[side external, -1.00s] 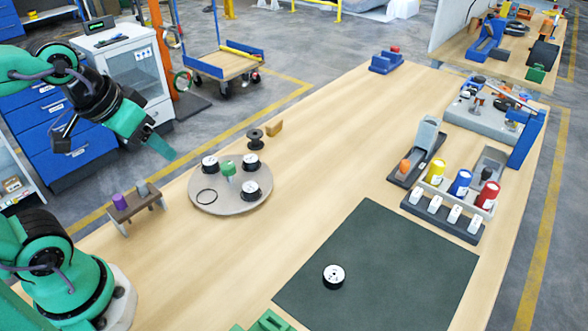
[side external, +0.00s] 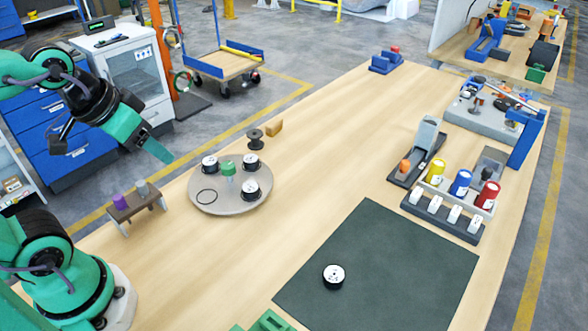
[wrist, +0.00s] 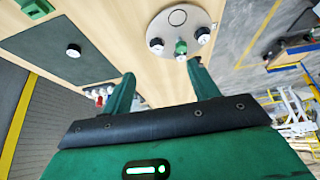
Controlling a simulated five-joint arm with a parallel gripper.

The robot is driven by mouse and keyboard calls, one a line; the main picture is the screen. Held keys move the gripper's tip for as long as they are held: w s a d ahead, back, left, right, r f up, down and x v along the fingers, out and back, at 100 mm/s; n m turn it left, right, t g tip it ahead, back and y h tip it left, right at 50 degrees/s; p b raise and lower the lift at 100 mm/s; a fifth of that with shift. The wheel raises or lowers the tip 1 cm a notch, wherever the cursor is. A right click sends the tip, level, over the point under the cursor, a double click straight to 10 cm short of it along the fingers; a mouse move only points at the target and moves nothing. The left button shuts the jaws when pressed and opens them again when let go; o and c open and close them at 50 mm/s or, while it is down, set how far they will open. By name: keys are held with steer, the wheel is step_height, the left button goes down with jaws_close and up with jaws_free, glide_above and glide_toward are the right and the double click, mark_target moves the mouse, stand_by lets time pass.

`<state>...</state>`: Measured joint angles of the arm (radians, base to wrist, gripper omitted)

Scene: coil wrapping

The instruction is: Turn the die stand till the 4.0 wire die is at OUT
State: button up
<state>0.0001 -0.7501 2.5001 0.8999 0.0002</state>
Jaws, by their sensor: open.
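The round die stand (side external: 232,206) lies on the wooden table with a green post (side external: 228,168) at its middle. It carries three black dies with white tops: one at back left (side external: 210,164), one at back right (side external: 250,162) and one at front right (side external: 251,189). A thin black ring outline (side external: 206,197) marks its front left. The labels and any OUT mark are too small to read. The stand (wrist: 185,22) also shows at the top of the wrist view. My gripper (side external: 157,142) is open and empty, above and left of the stand, apart from it; its two fingers show in the wrist view (wrist: 163,90).
A small brown rack (side external: 136,203) with a purple and a grey piece stands left of the stand. A black spool (side external: 255,139) and a wooden block (side external: 274,127) lie behind it. A dark mat (side external: 385,265) holds another die (side external: 333,276). The table between stand and mat is clear.

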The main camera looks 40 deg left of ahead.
steer(key=shift+c, duration=0.6)
steer(key=shift+w, duration=0.1)
steer(key=m+g, duration=0.6)
steer(key=m, duration=0.3)
glide_above(228, 165)
steer(key=shift+f, duration=5.6)
steer(key=shift+f, duration=0.1)
steer(key=shift+f, duration=3.8)
